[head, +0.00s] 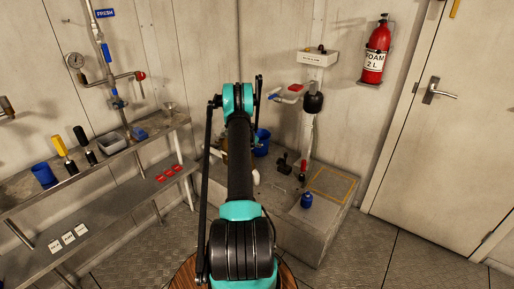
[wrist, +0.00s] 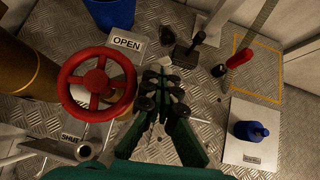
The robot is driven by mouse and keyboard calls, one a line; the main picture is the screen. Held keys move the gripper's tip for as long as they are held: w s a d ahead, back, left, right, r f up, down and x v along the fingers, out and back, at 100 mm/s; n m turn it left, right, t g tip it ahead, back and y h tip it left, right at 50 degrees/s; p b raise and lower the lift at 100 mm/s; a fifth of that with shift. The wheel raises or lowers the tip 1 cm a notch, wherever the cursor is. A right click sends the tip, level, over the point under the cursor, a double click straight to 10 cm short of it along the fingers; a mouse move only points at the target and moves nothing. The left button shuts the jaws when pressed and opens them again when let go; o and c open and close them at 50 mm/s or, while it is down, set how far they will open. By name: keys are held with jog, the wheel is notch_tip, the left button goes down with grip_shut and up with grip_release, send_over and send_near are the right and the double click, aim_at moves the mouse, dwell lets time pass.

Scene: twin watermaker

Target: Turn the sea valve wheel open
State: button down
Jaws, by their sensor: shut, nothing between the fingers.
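The sea valve wheel (wrist: 97,83) is a red spoked handwheel, seen from above at the left of the wrist view. An OPEN sign (wrist: 126,41) is beside its upper right and a SHUT sign (wrist: 70,138) near its lower left. My gripper (wrist: 164,84) is shut and empty, to the right of the wheel with a visible gap between them in the picture. I cannot tell the height difference. In the head view my arm hides the wheel and the gripper.
A brass cylinder (wrist: 28,70) stands left of the wheel, a blue bucket (wrist: 109,12) above it. Right of my gripper are a black fitting (wrist: 190,49), a red-handled tool (wrist: 239,59) and a blue bottle (wrist: 251,131) on a white plate.

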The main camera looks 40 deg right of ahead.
jog(key=shift+w+d, duration=0.75)
jog(key=shift+d, duration=0.05)
jog(key=shift+w+d, duration=0.2)
jog(key=shift+w, duration=0.15)
dwell(4.1)
jog(key=shift+s, duration=0.1)
dwell(0.5)
